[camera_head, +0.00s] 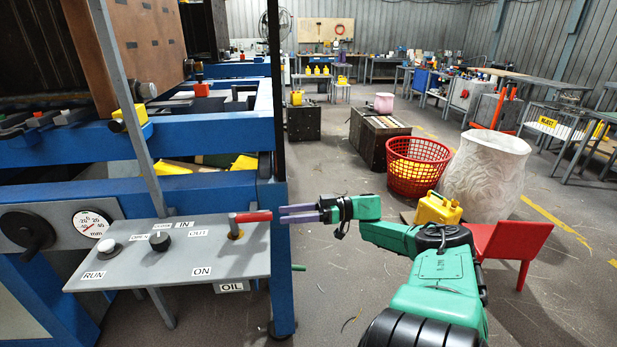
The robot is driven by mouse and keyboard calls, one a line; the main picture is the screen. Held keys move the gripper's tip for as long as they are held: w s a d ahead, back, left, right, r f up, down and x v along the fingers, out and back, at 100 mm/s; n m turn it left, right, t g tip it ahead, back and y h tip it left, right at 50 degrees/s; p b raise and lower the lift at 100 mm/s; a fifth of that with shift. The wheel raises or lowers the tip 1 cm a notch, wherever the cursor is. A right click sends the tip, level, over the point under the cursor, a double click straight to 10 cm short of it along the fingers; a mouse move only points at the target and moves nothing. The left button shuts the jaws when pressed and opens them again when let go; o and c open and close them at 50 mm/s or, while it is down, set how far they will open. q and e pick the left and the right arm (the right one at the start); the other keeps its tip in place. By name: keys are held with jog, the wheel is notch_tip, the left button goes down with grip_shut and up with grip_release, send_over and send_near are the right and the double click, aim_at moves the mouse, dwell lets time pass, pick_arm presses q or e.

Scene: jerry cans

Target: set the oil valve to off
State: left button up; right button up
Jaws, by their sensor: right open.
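The oil valve has a red lever handle (252,216) on a brass-coloured stem at the right end of a grey control panel (215,252). The handle points right, toward the panel's outer edge. An "ON" label (201,271) is on the panel's front part, and an "OIL" label (231,287) hangs below the edge. My right gripper (284,214) has its purple fingers pointing left, close to the handle's right end. It is open and empty. I cannot tell whether a fingertip touches the handle. My left gripper is not in view.
The panel also has a black knob (160,241), a white button (106,246) and a gauge (92,223). A blue machine post (280,260) stands just behind the panel's right end. A yellow jerry can (438,208) and a red chair (513,241) are near my right arm.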

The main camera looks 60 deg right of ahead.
jog(key=b+v, duration=0.1)
jog(key=v, duration=0.5)
jog(key=shift+f, duration=0.1)
